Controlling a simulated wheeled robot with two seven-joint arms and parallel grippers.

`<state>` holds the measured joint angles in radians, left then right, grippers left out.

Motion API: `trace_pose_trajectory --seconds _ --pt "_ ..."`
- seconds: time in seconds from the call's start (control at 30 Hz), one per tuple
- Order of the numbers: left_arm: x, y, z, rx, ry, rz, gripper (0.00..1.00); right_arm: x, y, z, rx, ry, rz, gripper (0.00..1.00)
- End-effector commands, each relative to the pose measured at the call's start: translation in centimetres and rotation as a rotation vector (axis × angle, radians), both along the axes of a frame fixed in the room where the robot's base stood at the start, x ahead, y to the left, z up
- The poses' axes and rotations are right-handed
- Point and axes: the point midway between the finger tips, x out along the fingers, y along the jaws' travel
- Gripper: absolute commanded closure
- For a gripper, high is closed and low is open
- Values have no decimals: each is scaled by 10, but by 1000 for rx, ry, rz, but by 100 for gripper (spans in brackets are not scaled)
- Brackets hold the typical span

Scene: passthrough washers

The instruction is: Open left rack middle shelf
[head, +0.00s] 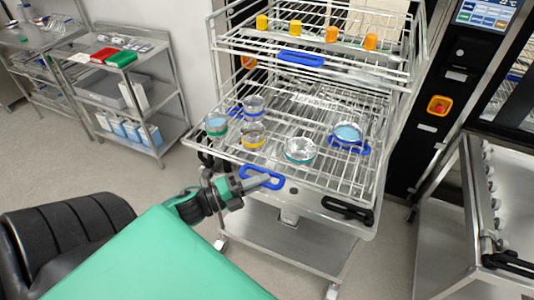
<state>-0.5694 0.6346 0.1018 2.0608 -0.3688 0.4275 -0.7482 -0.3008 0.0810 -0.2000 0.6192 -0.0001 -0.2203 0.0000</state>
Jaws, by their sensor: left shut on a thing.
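The rack (216,50) has wire shelves stacked in a metal frame. Its middle shelf (330,185) reaches out toward me well beyond the upper shelf (345,75) and carries several glass dishes and beakers. A blue handle (272,184) sits on the front edge of the middle shelf. My left gripper (258,181) is at this handle, with its fingers shut on it. The upper shelf has its own blue handle (301,58) and holds orange-capped items. My right gripper is not in view.
Black handles (347,209) flank the middle shelf's front, above a lower steel surface (290,240). A steel trolley (440,230) and a black machine panel (440,95) stand at right. A side cart (150,75) with red and green boxes stands at left. Floor (100,175) is clear between.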

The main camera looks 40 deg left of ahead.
Motion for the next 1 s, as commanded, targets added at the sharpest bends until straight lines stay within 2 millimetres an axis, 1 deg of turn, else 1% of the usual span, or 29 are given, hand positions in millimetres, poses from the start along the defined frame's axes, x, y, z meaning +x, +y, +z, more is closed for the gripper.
trace_pose_trajectory --seconds 0.03,0.1,0.23,0.4,0.7,0.73,0.8,0.83,1.0 --pt "-8 -2 -1 -1 4 0 100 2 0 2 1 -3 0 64" --pt "-15 -4 -1 -1 4 0 100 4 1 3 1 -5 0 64" --pt "-24 -6 -1 0 2 -1 100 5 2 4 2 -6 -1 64" --pt "-28 -7 -1 0 1 -1 100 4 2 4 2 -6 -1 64" --pt "-28 -7 -1 0 1 -1 100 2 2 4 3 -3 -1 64" --pt "-28 -7 -1 0 1 -1 82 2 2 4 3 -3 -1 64" --pt "-28 -7 -1 0 1 -1 68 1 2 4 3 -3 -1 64" --pt "-28 -7 -1 1 1 -1 64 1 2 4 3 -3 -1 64" --pt "-28 -7 -1 0 0 -1 64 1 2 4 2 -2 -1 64"
